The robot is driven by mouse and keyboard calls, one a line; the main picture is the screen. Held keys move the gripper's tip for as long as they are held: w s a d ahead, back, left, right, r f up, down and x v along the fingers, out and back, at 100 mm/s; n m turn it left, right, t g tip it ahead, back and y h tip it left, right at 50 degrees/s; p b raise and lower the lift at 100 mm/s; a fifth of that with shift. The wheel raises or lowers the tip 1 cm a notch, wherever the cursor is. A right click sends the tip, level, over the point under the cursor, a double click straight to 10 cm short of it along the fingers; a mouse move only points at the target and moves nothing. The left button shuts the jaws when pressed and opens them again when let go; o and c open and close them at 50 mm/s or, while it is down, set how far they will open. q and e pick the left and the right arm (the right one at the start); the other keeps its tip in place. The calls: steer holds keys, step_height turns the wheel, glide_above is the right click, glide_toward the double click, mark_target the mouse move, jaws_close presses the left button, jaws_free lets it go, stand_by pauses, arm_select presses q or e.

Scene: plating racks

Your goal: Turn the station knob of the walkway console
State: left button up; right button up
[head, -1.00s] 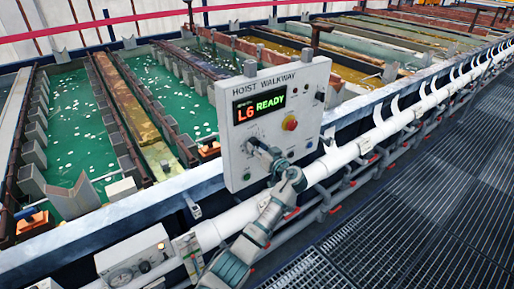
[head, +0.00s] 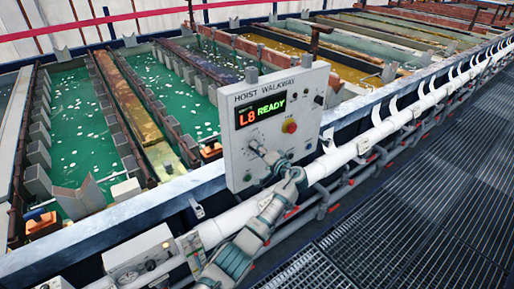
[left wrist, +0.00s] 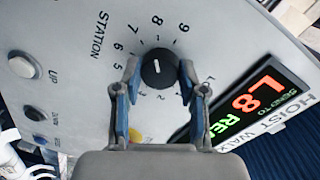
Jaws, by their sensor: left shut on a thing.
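The walkway console (head: 232,150) is a pale upright panel headed HOIST WALKWAY in the head view. Its display (head: 262,111) reads L8 READY, and the L8 also shows in the left wrist view (left wrist: 262,95). The station knob (left wrist: 159,68) is black and round, with numbers around it and the word STATION beside it. My left gripper (left wrist: 158,72) has one finger on each side of the knob and is shut on it. In the head view my left gripper (head: 262,152) covers most of the knob. My right gripper is not in view.
A red button on a yellow base (head: 290,126) sits right of the knob. UP (left wrist: 24,67) and other buttons line the panel's edge. A white pipe (head: 340,157) runs below the console. Tanks of green liquid (head: 75,120) lie behind it. The grating walkway (head: 420,210) is clear.

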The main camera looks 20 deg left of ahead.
arm_select(q)
steer(key=shift+d+f+m+p, duration=0.15)
steer(key=shift+m+p, duration=0.6)
steer(key=shift+m, duration=0.95)
steer(key=shift+d+f+m+p, duration=0.15)
steer(key=shift+m+p, duration=0.6)
steer(key=shift+m, duration=0.95)
steer(key=o, duration=1.1)
steer(key=shift+o, duration=0.2)
steer(key=w+v, duration=0.1)
steer(key=v, duration=1.1)
steer(key=shift+d, duration=0.55)
steer(key=shift+s+a, duration=0.1)
steer(key=shift+a, duration=0.1)
